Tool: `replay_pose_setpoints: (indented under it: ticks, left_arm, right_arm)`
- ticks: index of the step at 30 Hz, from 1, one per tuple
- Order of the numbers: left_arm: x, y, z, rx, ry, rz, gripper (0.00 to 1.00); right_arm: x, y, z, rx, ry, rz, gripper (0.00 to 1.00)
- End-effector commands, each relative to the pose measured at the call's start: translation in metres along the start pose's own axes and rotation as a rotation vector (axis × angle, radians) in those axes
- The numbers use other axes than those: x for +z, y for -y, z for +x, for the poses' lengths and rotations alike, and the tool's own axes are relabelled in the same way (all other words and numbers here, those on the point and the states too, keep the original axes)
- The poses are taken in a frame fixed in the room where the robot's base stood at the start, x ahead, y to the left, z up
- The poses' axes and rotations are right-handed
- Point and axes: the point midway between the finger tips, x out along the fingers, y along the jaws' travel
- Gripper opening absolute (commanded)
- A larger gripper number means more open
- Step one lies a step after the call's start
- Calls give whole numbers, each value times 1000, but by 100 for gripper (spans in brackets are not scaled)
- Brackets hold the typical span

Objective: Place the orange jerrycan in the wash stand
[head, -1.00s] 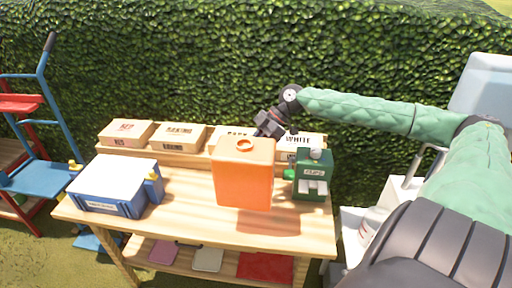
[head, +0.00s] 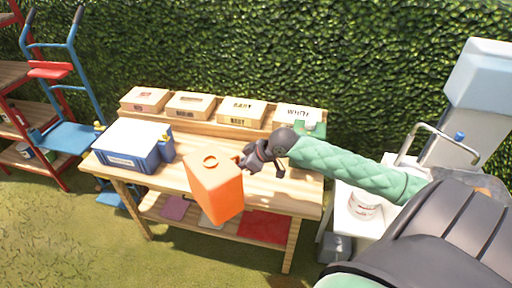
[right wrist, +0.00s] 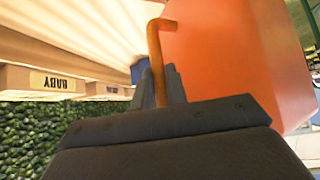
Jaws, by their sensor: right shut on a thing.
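The orange jerrycan (head: 215,188) hangs tilted over the front edge of the wooden bench in the head view. My right gripper (head: 250,157) is at its right side, shut on its handle. In the right wrist view, the jerrycan (right wrist: 235,60) fills the upper right, and its bent orange handle (right wrist: 157,50) sits between my right gripper's fingers (right wrist: 160,92). The white wash stand (head: 348,228), with a curved metal tap (head: 430,130), stands right of the bench, partly hidden by my right arm. My left gripper is not in view.
The wooden bench (head: 290,200) carries a blue-and-white box (head: 125,148) at left and several labelled boxes (head: 240,112) at the back. A green box (head: 312,130) is partly hidden by my arm. A white tub (head: 362,205) is at the wash stand. Grass in front is clear.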

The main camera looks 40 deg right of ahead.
Motion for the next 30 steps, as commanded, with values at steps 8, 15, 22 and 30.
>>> replay_pose_setpoints:
  ticks: [8, 15, 22, 30]
  left_arm:
    - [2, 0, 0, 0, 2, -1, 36]
    - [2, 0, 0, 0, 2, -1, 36]
    - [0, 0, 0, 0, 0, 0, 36]
    - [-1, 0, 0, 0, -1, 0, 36]
  right_arm:
    - [-26, 53, 45, 157, -6, 163, 0]
    - [-53, 89, 65, 274, -2, 281, 0]
    - [-73, 112, 74, 356, 2, 364, 0]
    - [-81, 123, 78, 399, 5, 409, 0]
